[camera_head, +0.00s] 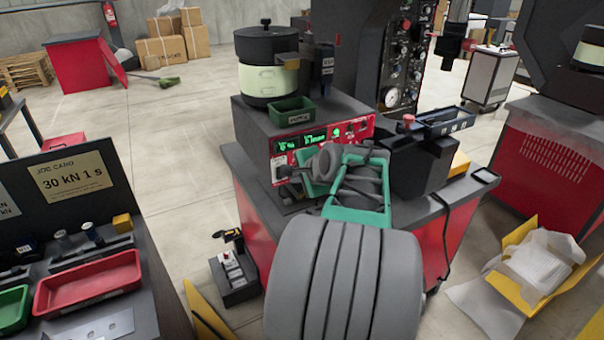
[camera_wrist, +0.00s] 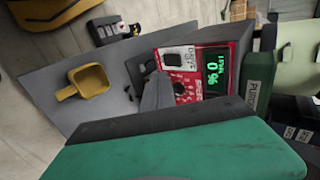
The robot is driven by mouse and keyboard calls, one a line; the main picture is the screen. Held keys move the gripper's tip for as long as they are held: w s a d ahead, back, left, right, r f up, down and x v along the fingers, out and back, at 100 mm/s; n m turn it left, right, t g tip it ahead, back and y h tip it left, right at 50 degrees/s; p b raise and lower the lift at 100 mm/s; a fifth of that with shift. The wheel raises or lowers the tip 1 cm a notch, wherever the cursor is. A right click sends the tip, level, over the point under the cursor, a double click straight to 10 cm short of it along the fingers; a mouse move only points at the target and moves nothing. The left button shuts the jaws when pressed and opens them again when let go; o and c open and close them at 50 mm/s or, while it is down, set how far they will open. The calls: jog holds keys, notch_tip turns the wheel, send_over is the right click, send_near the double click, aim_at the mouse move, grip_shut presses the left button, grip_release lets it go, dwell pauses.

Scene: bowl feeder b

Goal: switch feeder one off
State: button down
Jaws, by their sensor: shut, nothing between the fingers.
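The bowl feeder has a lidded pale-green bowl (camera_head: 268,80) on a dark housing. Its red control panel (camera_head: 362,128) carries lit green displays, and my arm hides part of it. In the wrist view the red panel (camera_wrist: 208,92) shows a green display (camera_wrist: 215,70) reading 0 %, a dark knob (camera_wrist: 180,88) and a pale switch plate (camera_wrist: 178,58). My gripper (camera_head: 288,174) is in front of the panel's left part. Its grey fingers (camera_wrist: 157,92) are shut and empty, close to the switch plate and knob. I cannot tell whether they touch. The switch's position is unclear.
A small green bin (camera_head: 292,112) sits on the housing's front ledge. A yellow scoop (camera_wrist: 90,80) lies on the grey bench surface beside the panel. A dark box with a tray (camera_head: 445,122) stands right of my arm.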

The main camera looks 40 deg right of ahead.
jog(key=w+d+f, duration=0.1)
jog(key=w, duration=0.5)
jog(key=shift+d+p, duration=0.4)
jog(key=shift+p, duration=0.05)
jog(key=shift+w+r+g+p, duration=0.15)
jog(key=shift+r+p, duration=0.3)
jog(key=shift+p, duration=0.35)
jog(key=shift+w+r+g+p, duration=0.15)
jog(key=shift+r+p, duration=0.25)
jog(key=shift+p, duration=0.35)
jog(key=shift+s, duration=0.15)
